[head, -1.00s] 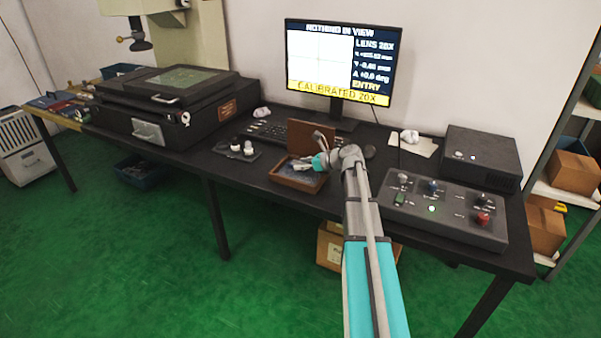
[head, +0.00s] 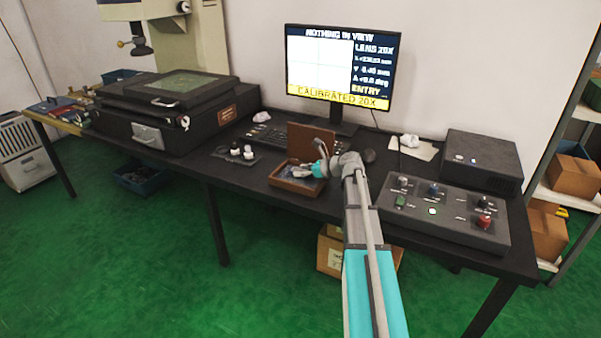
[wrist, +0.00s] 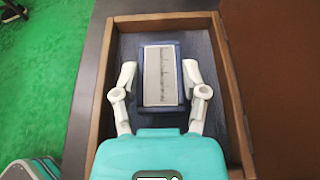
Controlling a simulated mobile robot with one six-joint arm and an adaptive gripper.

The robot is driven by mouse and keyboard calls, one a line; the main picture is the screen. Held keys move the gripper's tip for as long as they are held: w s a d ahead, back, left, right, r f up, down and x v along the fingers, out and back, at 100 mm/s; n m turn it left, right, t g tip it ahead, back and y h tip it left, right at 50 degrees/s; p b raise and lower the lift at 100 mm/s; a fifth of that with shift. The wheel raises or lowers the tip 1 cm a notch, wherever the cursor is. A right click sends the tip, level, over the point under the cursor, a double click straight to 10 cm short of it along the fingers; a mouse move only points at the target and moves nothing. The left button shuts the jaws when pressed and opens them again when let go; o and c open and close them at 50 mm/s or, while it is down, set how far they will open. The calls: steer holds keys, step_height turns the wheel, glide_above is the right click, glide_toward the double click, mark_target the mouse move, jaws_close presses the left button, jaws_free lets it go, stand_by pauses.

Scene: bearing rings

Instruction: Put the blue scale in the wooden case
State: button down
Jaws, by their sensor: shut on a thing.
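The wooden case (head: 296,189) stands open on the dark table in the head view, its lid (head: 311,144) raised at the back. In the wrist view its wooden rim (wrist: 108,75) surrounds a dark blue-grey lining. The blue scale (wrist: 161,76) has a blue frame around a pale graduated strip and is inside the rim's outline. My gripper (wrist: 160,80) is shut on the scale, one finger at each long side. I cannot tell whether the scale touches the lining. In the head view my gripper (head: 319,169) is over the case and the scale is too small to make out.
A control box (head: 445,212) with knobs and buttons is to the right of the case. A small dark tray (head: 237,156) with pale parts is to the left. The keyboard (head: 268,138) and monitor (head: 342,65) are behind. A large black machine (head: 170,110) stands further left.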

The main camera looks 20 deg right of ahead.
steer(key=shift+s+a+f, duration=0.2)
steer(key=shift+s+f, duration=0.15)
steer(key=shift+c, duration=1)
jaws_free()
steer(key=shift+s, duration=0.1)
steer(key=shift+o, duration=0.3)
steer(key=shift+f, duration=0.1)
steer(key=shift+s+a, duration=0.1)
steer(key=shift+r, duration=0.2)
steer(key=shift+w+r+p, duration=0.2)
steer(key=shift+r+p, duration=0.15)
steer(key=shift+p, duration=0.25)
steer(key=p+v, duration=0.1)
steer(key=v, duration=0.3)
steer(key=p+v, duration=0.2)
steer(key=v, duration=0.2)
steer(key=p+v, duration=0.1)
steer(key=v, duration=0.3)
steer(key=shift+w+d+r+p, duration=0.1)
steer(key=shift+w+d+p, duration=0.15)
steer(key=shift+w+p, duration=0.1)
steer(key=shift+a, duration=0.15)
